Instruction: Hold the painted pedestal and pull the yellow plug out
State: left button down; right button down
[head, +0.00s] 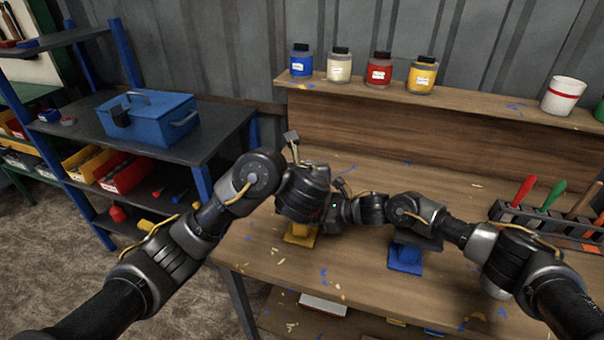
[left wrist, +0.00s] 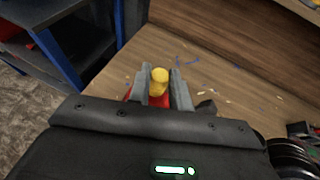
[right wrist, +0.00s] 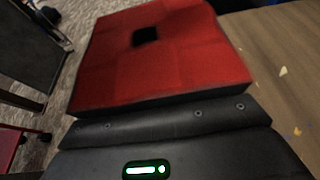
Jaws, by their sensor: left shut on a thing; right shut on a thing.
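The yellow plug (left wrist: 159,76) stands between the fingers of my left gripper (left wrist: 162,82) in the left wrist view. The gripper is shut on it, and red shows just below and beside it. The red pedestal (right wrist: 170,65) fills much of the right wrist view and has a dark square hole in the face shown. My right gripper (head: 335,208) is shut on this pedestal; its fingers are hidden. In the head view my left wrist hides the plug and most of the pedestal. I cannot tell how deep the plug sits.
A tool rack (head: 540,222) is at the right. Paint jars (head: 379,69) line the back shelf. A blue toolbox (head: 148,117) sits on the left shelving.

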jog(key=c, duration=0.8)
grip_release()
jog(key=shift+o, duration=0.2)
